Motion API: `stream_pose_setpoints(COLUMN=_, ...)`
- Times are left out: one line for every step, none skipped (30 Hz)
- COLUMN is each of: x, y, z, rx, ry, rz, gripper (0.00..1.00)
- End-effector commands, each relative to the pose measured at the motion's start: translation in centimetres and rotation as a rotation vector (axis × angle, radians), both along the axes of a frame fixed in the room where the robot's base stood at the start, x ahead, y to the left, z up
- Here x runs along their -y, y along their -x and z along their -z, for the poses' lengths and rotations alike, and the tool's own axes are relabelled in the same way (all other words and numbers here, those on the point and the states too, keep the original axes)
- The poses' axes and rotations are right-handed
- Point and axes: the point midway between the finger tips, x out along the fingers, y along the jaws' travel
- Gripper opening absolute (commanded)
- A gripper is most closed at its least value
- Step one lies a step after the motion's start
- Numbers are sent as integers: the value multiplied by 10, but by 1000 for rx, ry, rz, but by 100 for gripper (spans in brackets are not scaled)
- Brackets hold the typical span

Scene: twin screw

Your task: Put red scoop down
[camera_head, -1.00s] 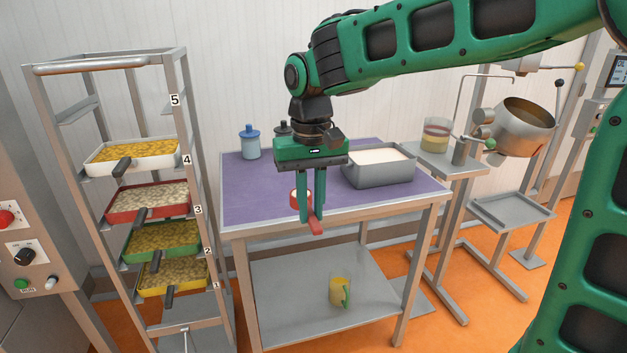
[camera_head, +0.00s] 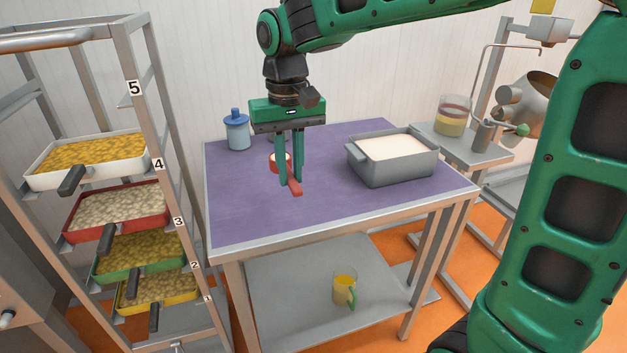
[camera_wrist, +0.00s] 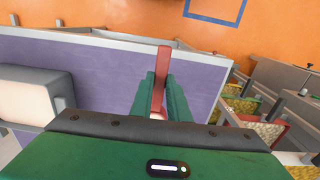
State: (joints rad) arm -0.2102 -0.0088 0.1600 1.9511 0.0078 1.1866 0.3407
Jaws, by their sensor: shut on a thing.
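The red scoop (camera_head: 293,186) is held between the fingers of my gripper (camera_head: 290,180), above the purple table top (camera_head: 245,205). Its handle points toward the front of the table, and its round cup end shows just left of the fingers. In the wrist view the red handle (camera_wrist: 162,70) stands out between my two green fingers (camera_wrist: 160,100); the cup is mostly hidden by the gripper body. I cannot tell how large the gap is between scoop and table.
A grey bin of white powder (camera_head: 392,160) stands right of the gripper. A blue-lidded jar (camera_head: 237,132) is at the back left. A rack of filled trays (camera_head: 118,210) stands left. A yellow cup (camera_head: 344,288) is on the lower shelf. The table's front left is clear.

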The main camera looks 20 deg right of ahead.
Motion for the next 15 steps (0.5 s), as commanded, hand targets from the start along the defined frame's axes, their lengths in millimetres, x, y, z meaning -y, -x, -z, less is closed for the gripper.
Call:
stream_pose_setpoints(x=10, y=-5, z=5, rx=-3, ry=1, rz=9, gripper=0)
stream_pose_setpoints(x=16, y=-8, z=9, rx=-4, ry=1, rz=13, gripper=0)
stream_pose_setpoints(x=25, y=-13, z=13, rx=-4, ry=1, rz=17, gripper=0)
stream_pose_setpoints(x=31, y=-17, z=17, rx=-4, ry=1, rz=20, gripper=0)
stream_pose_setpoints(x=37, y=-20, z=21, rx=-4, ry=1, rz=20, gripper=0)
stream_pose_setpoints(x=45, y=-25, z=26, rx=-5, ry=2, rz=24, gripper=0)
stream_pose_setpoints(x=50, y=-29, z=29, rx=-4, ry=1, rz=24, gripper=0)
stream_pose_setpoints(x=56, y=-33, z=33, rx=-4, ry=1, rz=26, gripper=0)
stream_pose_setpoints(x=63, y=-37, z=37, rx=-4, ry=1, rz=26, gripper=0)
stream_pose_setpoints(x=68, y=-41, z=41, rx=-4, ry=2, rz=27, gripper=0)
stream_pose_setpoints(x=73, y=-44, z=44, rx=-4, ry=1, rz=27, gripper=0)
stream_pose_setpoints(x=80, y=-49, z=48, rx=-4, ry=1, rz=28, gripper=0)
stream_pose_setpoints(x=84, y=-51, z=52, rx=-4, ry=1, rz=28, gripper=0)
stream_pose_setpoints(x=88, y=-54, z=55, rx=-4, ry=1, rz=27, gripper=0)
stream_pose_setpoints(x=92, y=-58, z=58, rx=-3, ry=1, rz=28, gripper=0)
